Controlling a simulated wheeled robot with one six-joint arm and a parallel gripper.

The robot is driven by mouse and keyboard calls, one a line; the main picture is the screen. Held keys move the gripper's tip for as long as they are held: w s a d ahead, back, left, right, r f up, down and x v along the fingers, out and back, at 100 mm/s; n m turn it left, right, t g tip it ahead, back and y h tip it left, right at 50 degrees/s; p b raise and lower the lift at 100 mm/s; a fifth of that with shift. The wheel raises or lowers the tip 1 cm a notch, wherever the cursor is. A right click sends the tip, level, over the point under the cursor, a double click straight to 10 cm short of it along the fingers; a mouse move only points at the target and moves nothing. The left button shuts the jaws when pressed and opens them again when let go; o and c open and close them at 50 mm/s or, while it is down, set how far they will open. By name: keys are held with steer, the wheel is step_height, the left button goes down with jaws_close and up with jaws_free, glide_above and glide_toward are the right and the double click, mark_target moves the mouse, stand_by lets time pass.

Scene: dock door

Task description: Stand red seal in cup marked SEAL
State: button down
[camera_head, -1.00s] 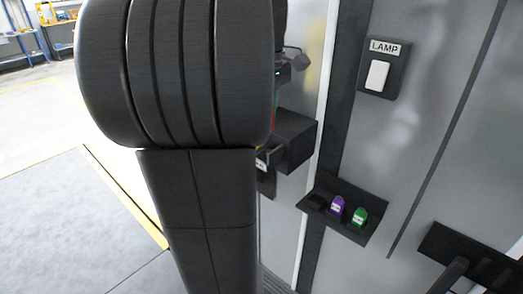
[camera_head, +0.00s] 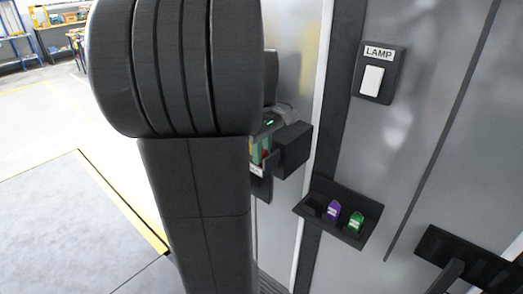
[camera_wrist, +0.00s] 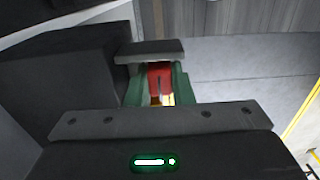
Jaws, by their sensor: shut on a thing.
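My gripper (camera_wrist: 157,88) has green fingers and is shut on the red seal (camera_wrist: 160,72), which shows between them in the wrist view. A little yellow shows below the red, between the fingers. In the head view my gripper (camera_head: 262,150) is partly behind my arm, beside a dark box on the wall. Below it is a small dark holder with a white label (camera_head: 256,170); its text is too hidden to read, so I cannot tell whether it is the SEAL cup. The seal's lower end is hidden, and I cannot tell whether it touches the holder.
The dark box (camera_head: 293,149) juts out close to the right of my gripper. A black tray (camera_head: 315,205) lower right holds a purple piece (camera_head: 333,210) and a green piece (camera_head: 356,222). A LAMP switch (camera_head: 372,81) is above. Open floor lies left.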

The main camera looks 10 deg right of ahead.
steer(key=shift+f, duration=0.1)
steer(key=shift+f, duration=0.15)
steer(key=c, duration=1.5)
jaws_free()
steer(key=shift+c, duration=0.2)
steer(key=shift+r, duration=0.2)
step_height(320, 180, up, 12)
